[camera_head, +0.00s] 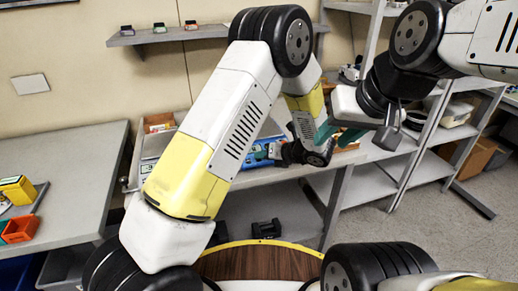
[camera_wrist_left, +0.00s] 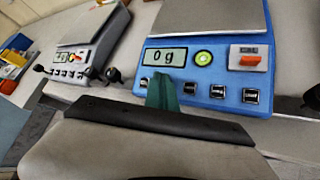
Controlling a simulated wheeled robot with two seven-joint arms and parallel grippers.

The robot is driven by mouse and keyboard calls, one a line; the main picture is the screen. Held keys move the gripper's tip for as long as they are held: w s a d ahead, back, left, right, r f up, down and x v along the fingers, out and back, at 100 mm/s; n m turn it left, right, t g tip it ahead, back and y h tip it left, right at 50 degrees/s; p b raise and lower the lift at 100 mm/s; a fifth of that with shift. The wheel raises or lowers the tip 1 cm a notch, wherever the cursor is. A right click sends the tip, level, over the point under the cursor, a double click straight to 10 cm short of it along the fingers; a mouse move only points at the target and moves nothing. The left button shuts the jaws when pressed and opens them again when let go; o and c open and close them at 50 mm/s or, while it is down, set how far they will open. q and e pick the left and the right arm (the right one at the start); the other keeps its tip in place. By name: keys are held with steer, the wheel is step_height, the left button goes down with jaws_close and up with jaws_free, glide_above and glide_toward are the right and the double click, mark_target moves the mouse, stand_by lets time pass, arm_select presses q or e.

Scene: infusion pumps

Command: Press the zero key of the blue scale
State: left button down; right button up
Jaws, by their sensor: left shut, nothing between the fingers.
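The blue scale (camera_wrist_left: 204,72) fills the middle and right of the left wrist view. Its display (camera_wrist_left: 165,56) reads "0 g", with a green-ringed round mark (camera_wrist_left: 203,58) beside it and an orange switch (camera_wrist_left: 249,60) at the right. A row of small dark keys runs along its lower front; their labels are too small to read. My left gripper (camera_wrist_left: 163,92) is shut and empty, its teal fingertips at the scale's front below the display. They cover part of the key row; I cannot tell whether they touch. In the head view the blue scale (camera_head: 259,153) is mostly hidden behind my left arm. My right gripper (camera_head: 337,134) appears open, its teal fingers apart.
A grey scale (camera_wrist_left: 92,42) stands left of the blue one on the same bench. A separate table (camera_head: 70,165) at the left holds yellow and orange boxes. A wall shelf (camera_head: 165,36) is above, and metal racks (camera_head: 425,165) stand at the right.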

arm_select(q)
steer(key=shift+s+r, duration=0.15)
steer(key=shift+r, duration=0.55)
steer(key=shift+r, duration=0.15)
steer(key=r, duration=0.1)
steer(key=s+r, duration=0.1)
steer(key=r, duration=0.2)
steer(key=shift+s+d+r, duration=0.15)
steer(key=shift+d+r, duration=0.1)
steer(key=shift+r, duration=0.05)
